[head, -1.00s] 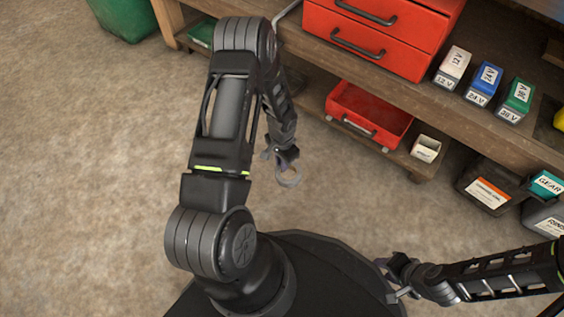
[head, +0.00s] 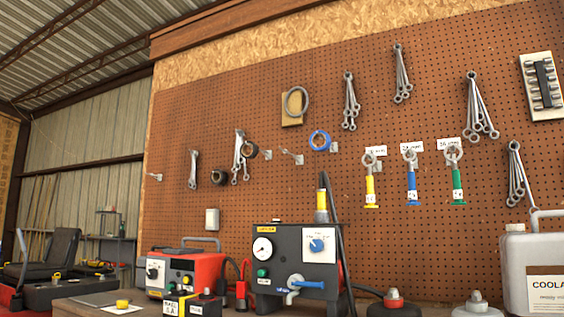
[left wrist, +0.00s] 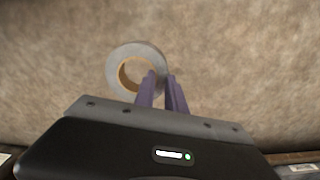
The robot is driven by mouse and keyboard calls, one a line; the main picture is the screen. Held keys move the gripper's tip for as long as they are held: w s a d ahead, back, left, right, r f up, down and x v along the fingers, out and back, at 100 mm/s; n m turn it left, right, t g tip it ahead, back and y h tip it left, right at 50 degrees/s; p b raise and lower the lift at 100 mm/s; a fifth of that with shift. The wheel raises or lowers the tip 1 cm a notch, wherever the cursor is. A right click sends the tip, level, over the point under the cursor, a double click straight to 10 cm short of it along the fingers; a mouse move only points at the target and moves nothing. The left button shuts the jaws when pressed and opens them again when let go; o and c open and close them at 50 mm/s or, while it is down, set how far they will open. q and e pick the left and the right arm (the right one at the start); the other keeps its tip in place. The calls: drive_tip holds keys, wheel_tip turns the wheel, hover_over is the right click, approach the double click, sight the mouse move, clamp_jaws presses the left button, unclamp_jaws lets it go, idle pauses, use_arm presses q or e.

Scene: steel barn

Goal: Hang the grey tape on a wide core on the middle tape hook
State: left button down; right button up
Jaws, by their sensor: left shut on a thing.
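The grey tape (left wrist: 122,53) with its wide tan core (left wrist: 121,75) shows in the left wrist view. My left gripper (left wrist: 161,76) is shut on the right side of its ring, one finger inside the core and one outside. Floor shows behind the tape. In the head view, a small bare hook (head: 292,157) on the pegboard lies between a black roll (head: 251,150) on the left and a blue roll (head: 320,140) on the right; it looks like the middle tape hook. My grippers are outside the head view, and my right gripper shows nowhere.
The brown pegboard (head: 400,240) carries several wrenches (head: 350,103), another dark roll (head: 219,177) and yellow, blue and green hanging tools. Below stand a red machine (head: 185,268), a black gauge box (head: 297,262) with an upright hose, and a coolant can (head: 535,265).

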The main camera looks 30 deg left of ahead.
use_arm(q)
drive_tip(key=shift+s, duration=0.1)
drive_tip(key=shift+s, duration=0.3)
drive_tip(key=w+d+r+n, duration=0.3)
drive_tip(key=w+r, duration=0.3)
drive_tip(key=r, duration=0.2)
drive_tip(key=w+d+r+n, duration=0.2)
drive_tip(key=w+r, duration=0.3)
drive_tip(key=r, duration=0.4)
drive_tip(key=w+d+r+m, duration=0.1)
drive_tip(key=w+d+r, duration=0.3)
drive_tip(key=d+r, duration=0.5)
drive_tip(key=w+d+r+m, duration=0.1)
drive_tip(key=w+d+r, duration=0.2)
drive_tip(key=d+r, duration=0.7)
drive_tip(key=d, duration=0.4)
drive_tip(key=shift+w+d+r+m, duration=0.15)
drive_tip(key=shift+w+r+m, duration=0.15)
drive_tip(key=shift+w, duration=0.05)
